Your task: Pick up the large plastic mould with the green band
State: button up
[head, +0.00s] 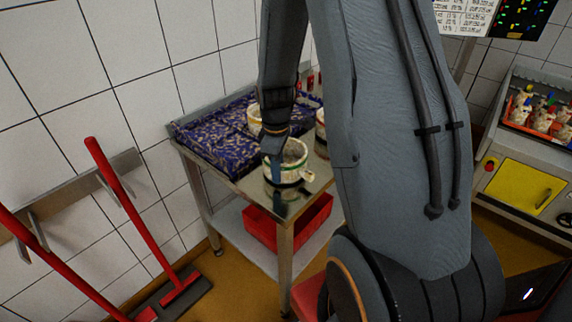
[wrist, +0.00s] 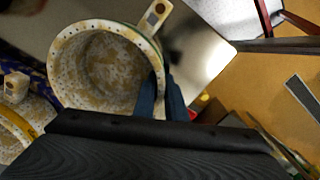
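A large, round, whitish mould with brown stains (head: 293,153) stands near the front corner of the metal table, with a tab handle at its side. In the wrist view the same mould (wrist: 70,52) shows its open top, a holed rim and a thin greenish edge. My gripper (head: 275,166) points down at its rim. In the wrist view the two blue fingers (wrist: 160,88) straddle the mould's wall, one inside and one outside. Whether they press on it I cannot tell. The band around its body is mostly hidden.
A second mould (head: 254,118) stands behind on the blue patterned mat (head: 212,136); a mould with a yellow band (wrist: 14,122) shows at left in the wrist view. Another (head: 320,123) is partly hidden by my arm. A red crate (head: 275,232) sits on the lower shelf.

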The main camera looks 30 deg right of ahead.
grip_shut()
jog(key=shift+r, duration=0.15)
notch_tip(320, 180, up, 9)
jog(key=shift+r+b, duration=0.1)
jog(key=shift+b, duration=1.05)
jog(key=shift+r, duration=0.3)
jog(key=shift+a, duration=0.1)
